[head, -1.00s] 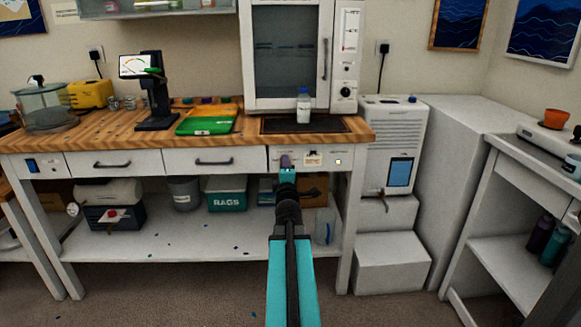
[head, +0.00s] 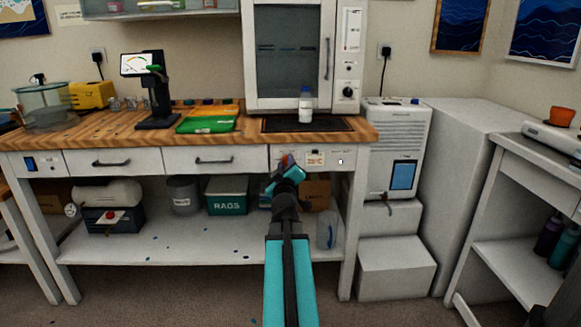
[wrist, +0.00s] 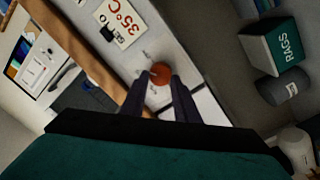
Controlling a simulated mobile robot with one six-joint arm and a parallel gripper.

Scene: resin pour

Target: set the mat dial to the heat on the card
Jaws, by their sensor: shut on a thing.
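The mat dial is a round orange-red knob (wrist: 160,73) on the white front panel under the bench top. My gripper (wrist: 163,88) is shut on it, one dark finger on each side. In the head view my gripper (head: 287,162) hides most of the dial. The card (head: 315,158) is on the panel just right of the dial; in the wrist view the card (wrist: 122,20) reads 35°C in red. The dark heat mat (head: 275,124) lies on the bench above. Marks around the dial are too small to read.
A small bottle (head: 305,105) stands on the mat in front of the glass-fronted cabinet (head: 288,55). A small pale light (head: 340,161) is on the panel right of the card. A RAGS bin (head: 227,196) sits on the lower shelf.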

